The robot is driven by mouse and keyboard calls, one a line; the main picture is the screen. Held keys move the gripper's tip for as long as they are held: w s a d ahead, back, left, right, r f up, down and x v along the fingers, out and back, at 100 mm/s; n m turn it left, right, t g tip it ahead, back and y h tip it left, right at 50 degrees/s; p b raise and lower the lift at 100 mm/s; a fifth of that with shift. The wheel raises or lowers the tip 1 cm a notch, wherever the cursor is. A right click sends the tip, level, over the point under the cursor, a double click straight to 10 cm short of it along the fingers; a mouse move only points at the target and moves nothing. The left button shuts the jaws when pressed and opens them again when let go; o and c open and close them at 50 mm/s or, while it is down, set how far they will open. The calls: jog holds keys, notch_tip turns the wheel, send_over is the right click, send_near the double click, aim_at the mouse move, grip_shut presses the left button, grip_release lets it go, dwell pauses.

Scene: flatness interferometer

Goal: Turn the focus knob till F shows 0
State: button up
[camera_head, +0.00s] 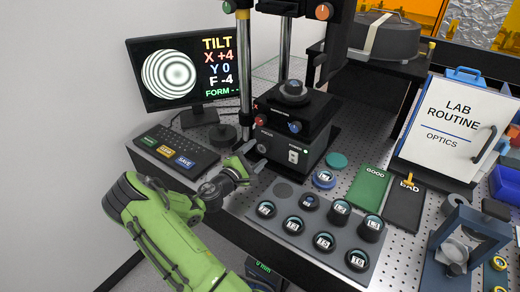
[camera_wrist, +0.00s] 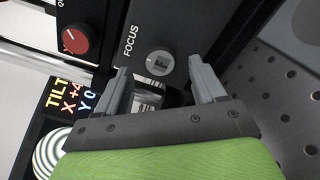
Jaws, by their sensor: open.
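The monitor (camera_head: 180,68) at the left in the head view shows a ring pattern and reads X +4, Y 0, F -4. Part of it shows in the wrist view (camera_wrist: 60,110), rotated, with the F line out of sight. The focus knob (camera_wrist: 161,62), small, round and grey, sits on the dark instrument face beside the word FOCUS. My gripper (camera_head: 254,156) is open at the front of the instrument (camera_head: 300,150). In the wrist view its two fingers (camera_wrist: 158,72) point toward the knob, one on each side, with a gap; contact cannot be made out.
A red knob (camera_wrist: 75,40) is on the instrument near the focus knob; a blue knob (camera_head: 295,127) is at its front. A keyboard (camera_head: 178,150) lies left of my arm. A grey tray (camera_head: 282,222) with several round pieces lies in front, beside green and black mats.

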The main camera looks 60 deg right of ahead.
aim_at(261, 149)
jog(key=d, duration=0.3)
jog(key=shift+s+d, duration=0.3)
jog(key=shift+d, duration=0.05)
jog(key=c, duration=1.1)
jog(key=shift+o, duration=0.2)
jog(key=shift+f+m, duration=0.1)
jog(key=shift+m, duration=0.2)
